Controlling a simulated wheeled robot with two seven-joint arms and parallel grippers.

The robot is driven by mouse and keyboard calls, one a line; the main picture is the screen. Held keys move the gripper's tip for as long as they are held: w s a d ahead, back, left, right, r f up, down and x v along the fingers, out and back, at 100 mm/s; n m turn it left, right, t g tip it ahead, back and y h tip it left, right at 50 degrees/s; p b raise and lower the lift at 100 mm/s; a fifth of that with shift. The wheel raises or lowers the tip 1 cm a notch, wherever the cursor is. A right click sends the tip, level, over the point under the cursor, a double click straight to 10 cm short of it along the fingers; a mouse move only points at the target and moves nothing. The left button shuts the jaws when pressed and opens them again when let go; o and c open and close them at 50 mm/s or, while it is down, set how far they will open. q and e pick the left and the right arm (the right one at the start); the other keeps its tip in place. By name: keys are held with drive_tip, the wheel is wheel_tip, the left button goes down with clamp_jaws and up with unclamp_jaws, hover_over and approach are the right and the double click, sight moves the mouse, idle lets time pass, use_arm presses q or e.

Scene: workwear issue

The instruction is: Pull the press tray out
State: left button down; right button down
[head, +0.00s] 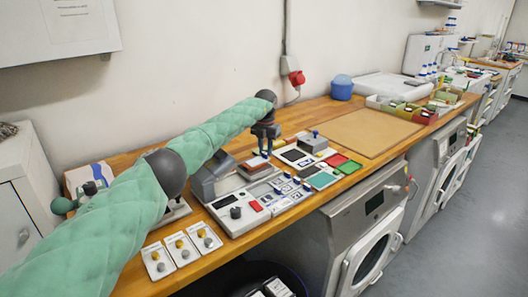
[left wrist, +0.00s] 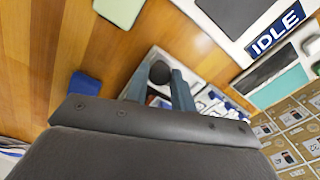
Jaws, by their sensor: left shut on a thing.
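The press (head: 207,184) is a grey block on a light base at the middle of the bench. A flat tray with a reddish-brown top (head: 253,168) lies at its right side and looks like the press tray. My left gripper (head: 266,152) points down just beyond this tray. In the left wrist view, my left gripper (left wrist: 157,92) has a dark round knob (left wrist: 160,72) between its fingers and is shut on it. The fingers hide where the knob joins, so I cannot tell how far out the tray stands. My right gripper is not in view.
A panel with a black dial (head: 235,212) lies in front of the press. Several small sensor cards (head: 182,248) lie at left. Green and red pads (head: 337,160) lie at right, before a bare brown board (head: 367,132). Machines (head: 362,230) stand under the bench.

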use_arm(q)
drive_tip(key=c, duration=1.2)
unclamp_jaws()
drive_tip(key=shift+o, duration=0.2)
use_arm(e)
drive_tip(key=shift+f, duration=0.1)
use_arm(q)
wheel_tip(320, 180, up, 6)
drive_tip(key=shift+r+b, duration=0.15)
drive_tip(key=shift+b, duration=0.75)
drive_tip(key=shift+r, duration=0.75)
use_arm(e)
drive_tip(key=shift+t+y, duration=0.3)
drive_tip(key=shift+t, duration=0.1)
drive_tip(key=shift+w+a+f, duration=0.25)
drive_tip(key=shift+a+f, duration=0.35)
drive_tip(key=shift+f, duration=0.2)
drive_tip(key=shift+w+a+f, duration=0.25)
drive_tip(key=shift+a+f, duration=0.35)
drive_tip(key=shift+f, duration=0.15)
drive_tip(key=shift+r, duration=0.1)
